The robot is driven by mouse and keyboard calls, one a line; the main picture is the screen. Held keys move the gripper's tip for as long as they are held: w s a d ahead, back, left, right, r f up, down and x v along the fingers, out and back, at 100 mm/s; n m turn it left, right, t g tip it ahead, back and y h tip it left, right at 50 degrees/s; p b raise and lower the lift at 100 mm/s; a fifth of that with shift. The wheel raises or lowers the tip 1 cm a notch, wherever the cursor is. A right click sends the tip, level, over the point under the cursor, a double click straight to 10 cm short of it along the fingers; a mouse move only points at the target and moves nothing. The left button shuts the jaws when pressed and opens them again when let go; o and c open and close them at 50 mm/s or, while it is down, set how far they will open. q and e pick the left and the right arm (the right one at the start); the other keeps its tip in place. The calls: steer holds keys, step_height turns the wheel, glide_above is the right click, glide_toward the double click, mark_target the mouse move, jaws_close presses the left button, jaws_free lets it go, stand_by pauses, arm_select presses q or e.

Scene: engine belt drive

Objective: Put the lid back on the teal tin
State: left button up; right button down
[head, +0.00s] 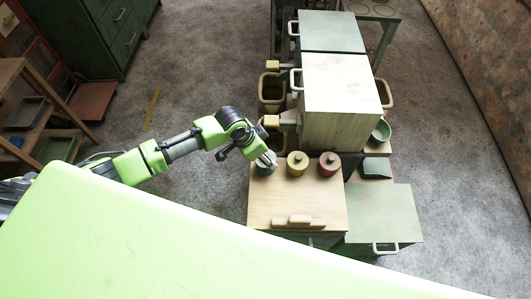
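The teal tin (264,170) stands at the back left corner of a light wooden top (270,205). My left gripper (268,160) is right above it and covers much of its upper part. The picture is too small to tell whether the fingers are open or shut, or whether they touch the tin. I cannot make out the teal tin's lid. My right gripper is out of view.
A yellow tin (297,164) and a red tin (329,164), both with dark knobs, stand close to the right. Pale wooden pieces (293,221) lie at the front. A tall pale cabinet (340,95) rises behind. A green-topped unit (385,212) is at the right.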

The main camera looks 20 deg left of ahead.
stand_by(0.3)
arm_select(q)
steer(key=o, duration=1.3)
steer(key=shift+o, duration=0.2)
steer(key=shift+r+p, duration=3.55)
steer(key=shift+p, duration=0.25)
jaws_close()
